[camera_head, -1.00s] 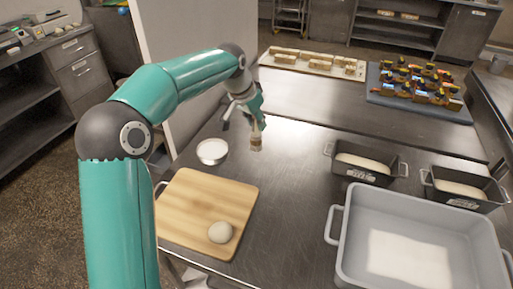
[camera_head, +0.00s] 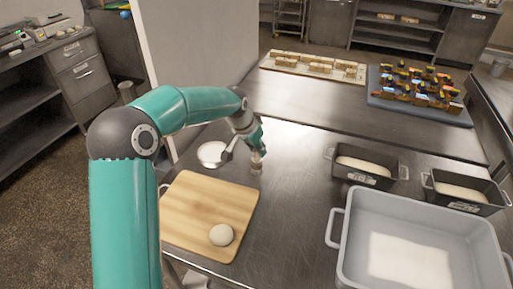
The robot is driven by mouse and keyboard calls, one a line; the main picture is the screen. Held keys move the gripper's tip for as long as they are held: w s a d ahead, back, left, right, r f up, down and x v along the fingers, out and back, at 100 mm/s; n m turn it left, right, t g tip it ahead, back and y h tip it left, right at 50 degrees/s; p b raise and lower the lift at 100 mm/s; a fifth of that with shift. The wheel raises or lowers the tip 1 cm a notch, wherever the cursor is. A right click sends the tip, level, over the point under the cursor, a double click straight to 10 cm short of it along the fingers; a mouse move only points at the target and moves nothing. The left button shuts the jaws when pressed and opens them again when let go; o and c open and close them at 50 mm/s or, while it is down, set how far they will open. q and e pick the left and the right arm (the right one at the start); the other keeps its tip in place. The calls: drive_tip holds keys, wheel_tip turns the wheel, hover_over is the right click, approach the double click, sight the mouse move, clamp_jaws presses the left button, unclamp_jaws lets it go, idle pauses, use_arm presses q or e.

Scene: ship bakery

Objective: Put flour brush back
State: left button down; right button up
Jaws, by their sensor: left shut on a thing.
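The flour brush (camera_head: 256,167) is a small, pale brown and whitish thing, upright, at the tip of my left gripper (camera_head: 255,153). My left gripper is shut on it and points down over the steel table, to the right of the white bowl. The brush's lower end is at or very near the table top; I cannot tell if it touches. The white bowl (camera_head: 211,154) stands on the table, partly covered by my gripper. My right gripper is not in view.
A wooden board (camera_head: 195,215) with a dough ball (camera_head: 221,235) lies in front of the bowl. A grey tub (camera_head: 355,225) and two dark loaf tins (camera_head: 345,175) (camera_head: 470,205) stand at the right. Trays of goods sit at the back. The table's middle is clear.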

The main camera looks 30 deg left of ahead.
use_arm(q)
drive_tip(key=c, duration=1)
unclamp_jaws()
drive_tip(key=shift+o, duration=0.2)
drive_tip(key=v, duration=1.2)
drive_tip(key=shift+b, duration=0.35)
